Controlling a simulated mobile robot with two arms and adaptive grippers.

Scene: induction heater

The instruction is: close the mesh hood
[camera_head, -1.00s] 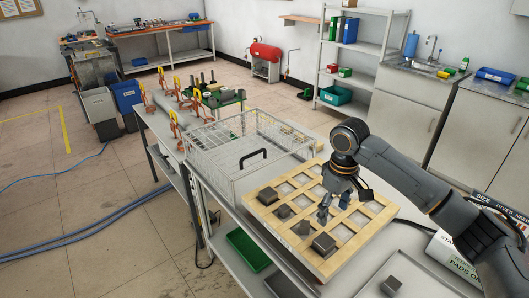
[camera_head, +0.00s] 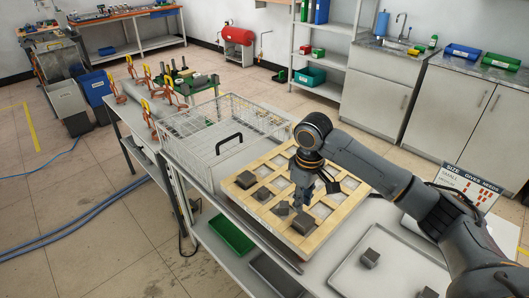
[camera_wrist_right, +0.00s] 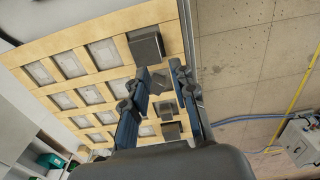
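The mesh hood (camera_head: 183,130) is a clear wire cage with a black handle (camera_head: 229,143) on its near side. It stands on the bench just behind a wooden grid tray (camera_head: 337,211). I cannot tell whether it is fully down. My right gripper (camera_head: 303,203) is over the tray, to the right of the hood and nearer, apart from the handle. In the right wrist view its two blue fingers (camera_wrist_right: 159,72) are apart with nothing held between them. The hood does not show clearly there. My left gripper is not in view.
The tray holds several grey blocks (camera_head: 302,222) in its cells. A metal tray (camera_head: 345,268) with a block lies to the right, beside a printed sign (camera_head: 468,188). A green bin (camera_head: 232,236) is on the lower shelf.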

